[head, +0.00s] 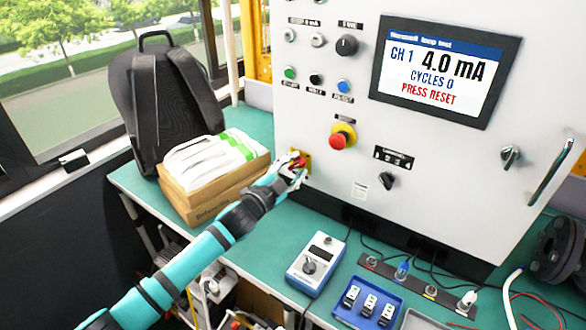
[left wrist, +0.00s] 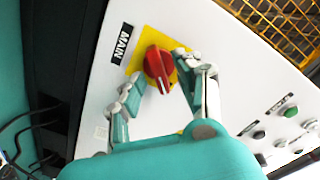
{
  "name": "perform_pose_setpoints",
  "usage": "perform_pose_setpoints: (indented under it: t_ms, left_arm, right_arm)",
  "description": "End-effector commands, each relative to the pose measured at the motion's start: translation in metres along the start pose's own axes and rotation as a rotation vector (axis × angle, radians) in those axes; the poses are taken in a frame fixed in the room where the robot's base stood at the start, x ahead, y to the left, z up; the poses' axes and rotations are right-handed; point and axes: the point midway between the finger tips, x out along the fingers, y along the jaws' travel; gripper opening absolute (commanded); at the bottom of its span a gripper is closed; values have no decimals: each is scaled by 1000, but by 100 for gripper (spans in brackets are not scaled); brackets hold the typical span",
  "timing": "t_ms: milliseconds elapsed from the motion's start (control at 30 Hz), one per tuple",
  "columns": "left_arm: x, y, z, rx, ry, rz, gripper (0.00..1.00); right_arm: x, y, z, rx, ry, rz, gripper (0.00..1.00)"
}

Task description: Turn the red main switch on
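The red main switch (left wrist: 158,64) is a red rotary knob on a yellow square plate, beside a black label reading MAIN (left wrist: 123,44). In the head view the switch (head: 299,160) is low on the left side of the light grey cabinet, largely covered by my left gripper (head: 292,172). In the left wrist view my left gripper (left wrist: 155,88) has its fingers apart, one on each side of the knob. The right fingertip is close to the knob's edge; whether it touches is unclear. My right gripper is in neither view.
A cabinet screen (head: 440,70) reads CH 1 4.0 mA, CYCLES 0, PRESS RESET. A red emergency button (head: 341,136) is right of the switch. Boxes (head: 205,195) and a black backpack (head: 165,100) stand left of my arm. A blue calibrator (head: 316,265) and blue tray (head: 368,302) sit on the green bench.

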Motion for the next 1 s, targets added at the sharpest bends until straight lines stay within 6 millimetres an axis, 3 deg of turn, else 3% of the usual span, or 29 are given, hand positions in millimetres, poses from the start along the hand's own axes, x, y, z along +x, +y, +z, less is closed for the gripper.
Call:
perform_pose_setpoints:
  t_ms: [267,700,1000]
  left_arm:
    - [-23,0,1,0,0,1,35]
    - [-107,1,1,0,-1,1,35]
    - [-120,0,0,1,0,0,35]
  right_arm:
    - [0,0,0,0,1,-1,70]
    - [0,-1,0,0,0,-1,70]
    - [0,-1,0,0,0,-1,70]
